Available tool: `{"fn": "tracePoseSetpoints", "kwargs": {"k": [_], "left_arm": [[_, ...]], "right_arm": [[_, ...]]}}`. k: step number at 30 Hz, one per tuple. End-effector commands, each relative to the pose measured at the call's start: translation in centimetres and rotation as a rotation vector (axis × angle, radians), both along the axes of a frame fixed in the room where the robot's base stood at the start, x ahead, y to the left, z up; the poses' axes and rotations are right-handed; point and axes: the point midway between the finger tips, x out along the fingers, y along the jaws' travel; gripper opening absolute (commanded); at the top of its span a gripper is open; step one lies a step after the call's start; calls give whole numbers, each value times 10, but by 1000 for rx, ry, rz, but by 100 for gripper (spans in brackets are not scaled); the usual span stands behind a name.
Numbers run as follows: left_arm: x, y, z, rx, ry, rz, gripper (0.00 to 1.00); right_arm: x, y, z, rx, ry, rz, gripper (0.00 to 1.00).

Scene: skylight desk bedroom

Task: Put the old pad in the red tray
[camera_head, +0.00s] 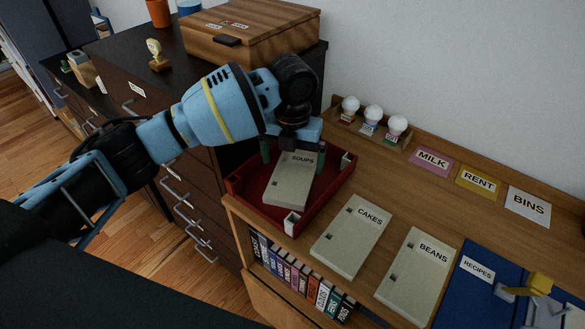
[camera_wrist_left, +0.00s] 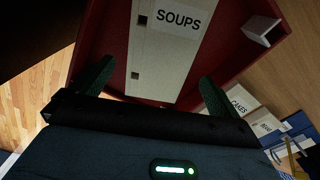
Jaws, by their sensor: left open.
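A pale grey pad labelled SOUPS (camera_head: 291,182) lies inside the red tray (camera_head: 236,187) at the left end of the desk, slightly askew. My left gripper (camera_head: 293,152) is over the tray at the pad's far end, open, with one finger to each side of the pad. In the left wrist view the SOUPS pad (camera_wrist_left: 165,50) shows between the two spread fingers, and a gap shows beside them. Two similar pads, CAKES (camera_head: 350,236) and BEANS (camera_head: 418,277), lie on the desk right of the tray. None is marked as old. My right gripper is not in view.
A blue RECIPES folder (camera_head: 478,290) lies at the right with a yellow and grey object (camera_head: 535,287) near it. Bulbs in a wooden rack (camera_head: 372,127) stand behind the tray. MILK, RENT and BINS cards lie along the wall. A wooden box (camera_head: 250,35) sits on the dark cabinet.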

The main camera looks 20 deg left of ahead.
Motion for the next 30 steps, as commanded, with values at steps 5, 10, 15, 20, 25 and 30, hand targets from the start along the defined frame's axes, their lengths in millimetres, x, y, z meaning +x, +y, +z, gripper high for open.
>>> {"fn": "tracePoseSetpoints", "kwargs": {"k": [5,10,15,20,25,30], "left_arm": [[0,-1,39,-2,-3,0,100],[0,-1,64,-1,-1,-1,100],[0,-1,76,0,1,0,100],[0,-1,79,-1,2,0,100],[0,-1,79,-1,2,0,100],[0,-1,79,0,2,0,100]], "right_arm": [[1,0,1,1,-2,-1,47],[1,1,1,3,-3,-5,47],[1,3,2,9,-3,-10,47],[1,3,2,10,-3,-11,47],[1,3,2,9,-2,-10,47],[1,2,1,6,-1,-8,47]]}}
